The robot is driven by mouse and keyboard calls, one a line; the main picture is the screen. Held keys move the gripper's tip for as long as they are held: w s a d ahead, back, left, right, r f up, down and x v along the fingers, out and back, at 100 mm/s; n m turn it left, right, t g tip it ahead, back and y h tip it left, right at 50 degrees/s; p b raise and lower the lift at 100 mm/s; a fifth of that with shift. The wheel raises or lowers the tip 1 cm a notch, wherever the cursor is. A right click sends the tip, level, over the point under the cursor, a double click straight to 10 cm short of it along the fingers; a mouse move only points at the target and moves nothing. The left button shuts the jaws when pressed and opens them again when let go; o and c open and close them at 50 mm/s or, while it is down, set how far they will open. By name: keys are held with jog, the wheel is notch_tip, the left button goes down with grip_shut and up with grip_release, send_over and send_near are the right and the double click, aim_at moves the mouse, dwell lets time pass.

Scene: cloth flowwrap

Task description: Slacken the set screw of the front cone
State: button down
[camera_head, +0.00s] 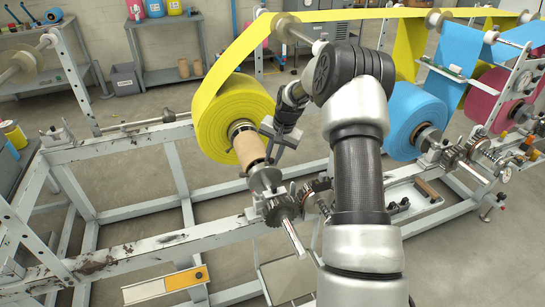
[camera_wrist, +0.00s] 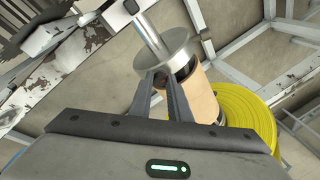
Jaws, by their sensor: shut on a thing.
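The front cone (camera_wrist: 168,52) is a grey metal disc and collar on a steel shaft (camera_wrist: 147,27), at the end of the brown core (camera_wrist: 200,97) of the yellow roll (camera_wrist: 250,112). In the head view the front cone (camera_head: 264,177) sits below the core (camera_head: 250,148) of the yellow roll (camera_head: 232,108). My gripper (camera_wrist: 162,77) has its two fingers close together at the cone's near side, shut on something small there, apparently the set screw. The screw itself is hidden by the fingertips. In the head view my gripper (camera_head: 273,152) reaches down beside the core.
Gears (camera_head: 280,207) stand just in front of the cone on the painted frame rail (camera_head: 150,252). A yellow web (camera_head: 245,48) runs up from the roll over a roller. A blue roll (camera_head: 412,118) stands right of my arm. The floor to the left is open between rails.

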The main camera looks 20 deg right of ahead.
jog(key=n, duration=0.2)
jog(key=n+y, duration=0.1)
jog(key=n, duration=0.1)
jog(key=shift+s+d+f+t+b, duration=0.1)
jog(key=shift+d+t+b, duration=0.1)
jog(key=shift+t+b, duration=0.2)
jog(key=shift+n+y+b, duration=0.3)
jog(key=shift+n+y, duration=0.4)
jog(key=shift+n, duration=1.2)
jog(key=c, duration=1.7)
grip_release()
jog(key=shift+o, duration=0.2)
notch_tip(320, 180, up, 10)
jog(key=p, duration=0.2)
